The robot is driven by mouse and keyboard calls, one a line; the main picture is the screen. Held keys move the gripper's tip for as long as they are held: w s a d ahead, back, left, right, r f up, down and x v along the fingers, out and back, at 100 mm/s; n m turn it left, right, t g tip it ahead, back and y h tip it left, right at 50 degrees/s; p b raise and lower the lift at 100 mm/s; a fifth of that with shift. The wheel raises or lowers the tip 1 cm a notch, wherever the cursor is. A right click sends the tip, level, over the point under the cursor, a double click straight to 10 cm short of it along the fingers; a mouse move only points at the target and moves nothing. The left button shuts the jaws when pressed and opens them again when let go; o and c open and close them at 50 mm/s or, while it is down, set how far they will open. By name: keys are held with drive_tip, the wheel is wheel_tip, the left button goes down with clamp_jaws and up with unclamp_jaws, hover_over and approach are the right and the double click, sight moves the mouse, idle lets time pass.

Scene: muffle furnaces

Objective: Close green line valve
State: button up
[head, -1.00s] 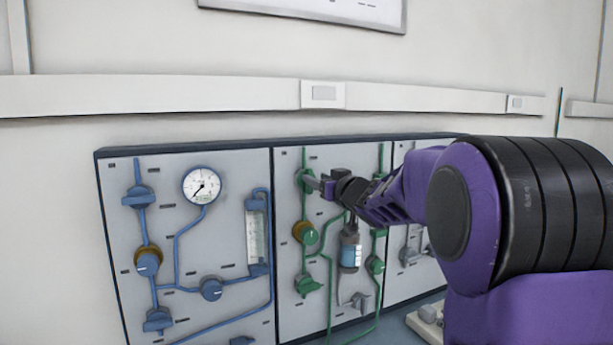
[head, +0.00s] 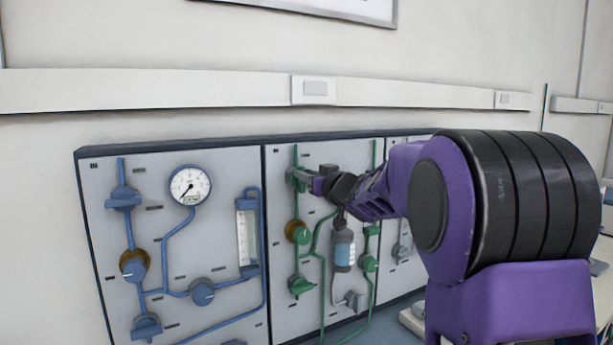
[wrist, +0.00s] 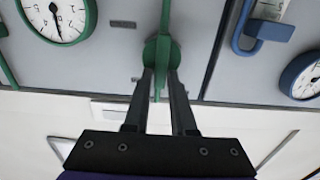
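The upper green line valve (head: 296,180) sits at the top left of the middle panel, on a vertical green pipe. My gripper (head: 305,178) reaches it from the right in the head view. In the wrist view, the green valve (wrist: 162,50) is straight ahead, with its thin handle lined up with the pipe. The fingers and wrist hide part of the valve in the head view.
Below are a brass-collared green knob (head: 298,232) and another green valve (head: 301,286). A grey-blue cylinder (head: 343,248) hangs to their right. The left panel has blue valves (head: 123,198) and a gauge (head: 190,185). A green-rimmed gauge (wrist: 58,15) shows in the wrist view.

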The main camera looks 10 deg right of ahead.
clamp_jaws()
drive_tip(key=shift+n, duration=0.3)
drive_tip(key=shift+s+a+f+n+b, duration=0.1)
drive_tip(key=shift+a+f+n+b, duration=0.2)
drive_tip(key=shift+n+b, duration=1.8)
drive_tip(key=shift+s+a+f+n+b, duration=0.1)
drive_tip(key=shift+a+f+n+b, duration=0.3)
drive_tip(key=shift+n, duration=3.3)
drive_tip(key=shift+s+a+f+n+b, duration=0.15)
drive_tip(key=shift+n+b, duration=1.25)
drive_tip(key=shift+n, duration=1.5)
drive_tip(key=o, duration=0.5)
unclamp_jaws()
drive_tip(key=shift+w, duration=0.1)
